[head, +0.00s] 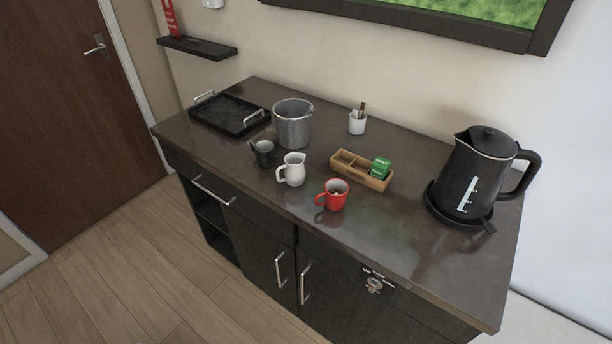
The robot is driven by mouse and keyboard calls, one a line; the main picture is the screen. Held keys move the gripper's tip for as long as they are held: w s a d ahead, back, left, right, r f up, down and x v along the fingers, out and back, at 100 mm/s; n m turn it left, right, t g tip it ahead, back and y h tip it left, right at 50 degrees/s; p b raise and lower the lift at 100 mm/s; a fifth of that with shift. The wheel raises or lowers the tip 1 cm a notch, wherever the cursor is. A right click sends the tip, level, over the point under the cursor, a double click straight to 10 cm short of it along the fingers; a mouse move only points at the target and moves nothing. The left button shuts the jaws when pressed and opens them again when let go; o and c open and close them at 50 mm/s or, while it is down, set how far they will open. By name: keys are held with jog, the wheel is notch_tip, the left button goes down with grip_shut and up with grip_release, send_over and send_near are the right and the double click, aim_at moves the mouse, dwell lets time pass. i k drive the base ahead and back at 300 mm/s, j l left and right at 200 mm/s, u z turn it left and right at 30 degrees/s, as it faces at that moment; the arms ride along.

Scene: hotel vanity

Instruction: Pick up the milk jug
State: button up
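The milk jug (293,169) is a small white pitcher with its handle toward the left. It stands upright near the front edge of the dark vanity top (400,245), about the middle of the counter. Nothing covers it in the head view. My gripper is not in view.
A red mug (333,196) stands just right of the jug, a dark grey cup (263,153) just left. Behind are a metal bucket (293,127), a wooden box (346,167) and a white holder (357,124). A black tray (226,116) is left, a black kettle (478,178) right.

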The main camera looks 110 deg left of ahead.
aim_at(295, 170)
jog(key=u, duration=2.4)
jog(key=k+j+z, duration=0.1)
jog(key=j, duration=0.35)
jog(key=k+j+z, duration=0.1)
jog(key=k+j, duration=0.15)
jog(key=j, duration=0.2)
jog(key=k+j+z, duration=0.15)
jog(key=j, duration=0.3)
jog(key=k+j+z, duration=0.1)
jog(key=k+j, duration=0.2)
jog(key=j, duration=0.1)
